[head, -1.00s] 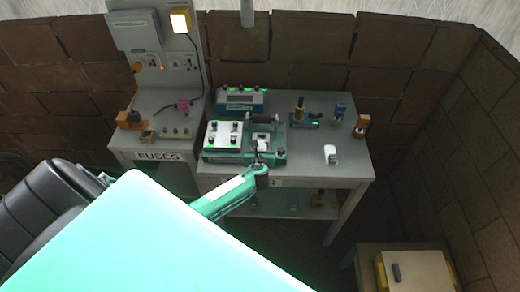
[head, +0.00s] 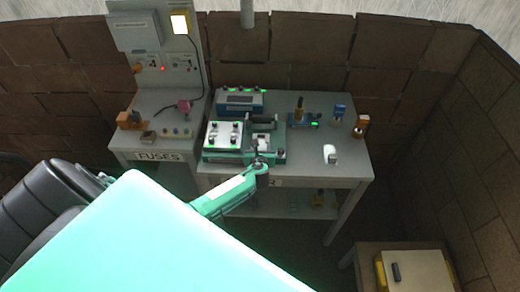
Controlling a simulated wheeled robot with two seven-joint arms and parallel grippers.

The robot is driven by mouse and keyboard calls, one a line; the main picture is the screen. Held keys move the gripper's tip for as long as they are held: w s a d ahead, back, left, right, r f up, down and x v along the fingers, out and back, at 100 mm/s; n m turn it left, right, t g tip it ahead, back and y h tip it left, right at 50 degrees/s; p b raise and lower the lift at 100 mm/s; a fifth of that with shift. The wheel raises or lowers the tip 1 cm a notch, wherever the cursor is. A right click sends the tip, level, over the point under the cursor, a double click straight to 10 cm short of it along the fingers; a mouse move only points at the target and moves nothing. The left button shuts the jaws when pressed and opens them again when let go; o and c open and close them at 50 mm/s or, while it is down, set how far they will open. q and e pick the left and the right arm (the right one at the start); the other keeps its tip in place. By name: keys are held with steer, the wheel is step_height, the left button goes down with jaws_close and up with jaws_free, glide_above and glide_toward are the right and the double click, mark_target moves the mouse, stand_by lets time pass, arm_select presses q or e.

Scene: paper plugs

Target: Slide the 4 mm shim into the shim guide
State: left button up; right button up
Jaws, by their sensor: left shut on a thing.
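My left gripper (head: 259,153) comes in from the lower left on a green forearm and stands over the front right part of a green fixture (head: 212,158) on the bench. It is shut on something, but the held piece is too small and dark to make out. A small white block (head: 263,143) shows just behind the fingertips, and a dark bar (head: 263,119) lies behind that. I cannot tell which part is the shim guide, nor pick out the 4 mm shim. My right gripper is not in view.
A white panel with black knobs (head: 223,134) sits on the fixture's left. A blue-grey meter (head: 240,101) stands behind. A blue tool stand (head: 304,121), a white item (head: 330,153) and an orange-brown block (head: 361,126) stand to the right. The bench's front right is clear.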

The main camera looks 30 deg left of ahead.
arm_select(q)
steer(key=shift+w+r, duration=0.15)
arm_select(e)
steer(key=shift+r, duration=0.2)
arm_select(q)
steer(key=o, duration=1.1)
steer(key=shift+w+f, duration=0.1)
steer(key=shift+f, duration=0.2)
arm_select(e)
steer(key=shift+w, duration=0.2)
arm_select(q)
steer(key=shift+s, duration=0.2)
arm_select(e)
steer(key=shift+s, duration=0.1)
arm_select(q)
steer(key=shift+s+d+p, duration=0.1)
steer(key=shift+p, duration=0.25)
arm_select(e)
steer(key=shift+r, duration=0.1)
